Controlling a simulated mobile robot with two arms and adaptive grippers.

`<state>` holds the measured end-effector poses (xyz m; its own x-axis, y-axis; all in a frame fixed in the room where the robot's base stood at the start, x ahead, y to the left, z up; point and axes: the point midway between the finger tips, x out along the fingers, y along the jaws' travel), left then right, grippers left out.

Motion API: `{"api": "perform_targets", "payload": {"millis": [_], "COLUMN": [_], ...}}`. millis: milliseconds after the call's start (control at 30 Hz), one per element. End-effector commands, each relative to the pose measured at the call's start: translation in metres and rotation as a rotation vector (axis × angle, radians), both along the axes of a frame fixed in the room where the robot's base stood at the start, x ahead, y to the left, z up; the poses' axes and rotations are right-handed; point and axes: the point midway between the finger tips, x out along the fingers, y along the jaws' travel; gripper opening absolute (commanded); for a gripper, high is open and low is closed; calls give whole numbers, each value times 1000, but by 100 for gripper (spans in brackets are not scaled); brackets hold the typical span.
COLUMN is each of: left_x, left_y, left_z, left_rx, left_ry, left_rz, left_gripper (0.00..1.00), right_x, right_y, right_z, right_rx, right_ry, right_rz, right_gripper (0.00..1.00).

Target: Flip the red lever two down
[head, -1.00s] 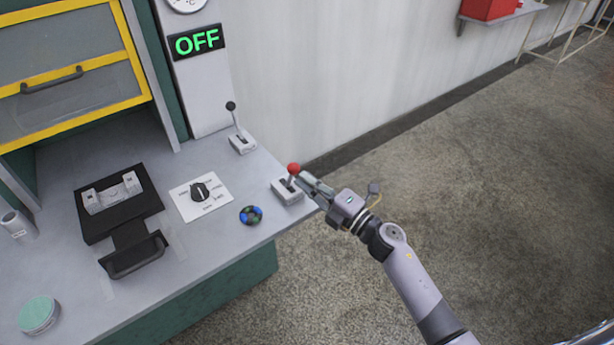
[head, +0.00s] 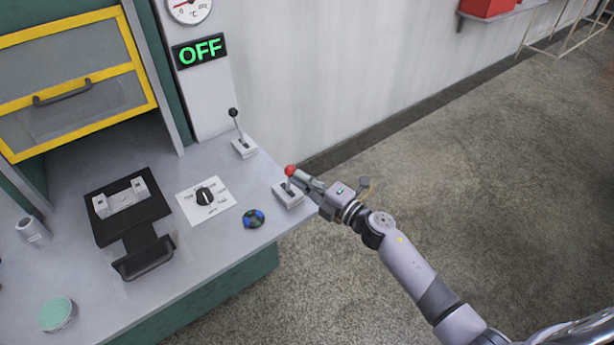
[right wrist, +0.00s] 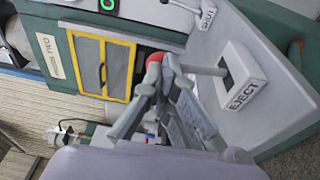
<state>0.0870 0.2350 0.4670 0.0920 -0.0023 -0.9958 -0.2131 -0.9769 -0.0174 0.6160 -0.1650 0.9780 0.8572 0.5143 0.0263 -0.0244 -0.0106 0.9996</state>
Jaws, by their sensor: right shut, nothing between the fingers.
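The red-knobbed lever (head: 290,171) stands on a small light-grey base (head: 288,196) near the right edge of the bench. In the right wrist view its red knob (right wrist: 155,60) is partly hidden behind my fingertips, and its base (right wrist: 241,78) reads EJECT. My right gripper (head: 297,178) is shut with nothing in it. Its fingertips are right beside the red knob and seem to touch it; the exact contact is hard to tell. My left gripper is not in view.
A black-knobbed lever (head: 238,132) stands behind, under a sign reading OFF (head: 200,50). Open floor lies to the right.

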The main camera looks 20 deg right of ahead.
Motion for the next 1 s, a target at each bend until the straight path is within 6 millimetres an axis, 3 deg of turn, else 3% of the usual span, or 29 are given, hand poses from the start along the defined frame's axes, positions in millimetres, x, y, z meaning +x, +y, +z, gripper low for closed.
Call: {"api": "perform_targets", "payload": {"millis": [100,500,1000], "left_x": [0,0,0], "left_y": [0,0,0], "left_z": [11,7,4], "left_rx": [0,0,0], "left_ry": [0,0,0], "left_rz": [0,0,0], "left_gripper": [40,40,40], "right_x": [10,40,54], "right_y": [3,14,20], "right_z": [8,14,16], "right_rx": [-1,-1,-1], "right_ry": [-2,-3,-3], "right_rz": [1,0,0], "right_gripper": [0,0,0]}}
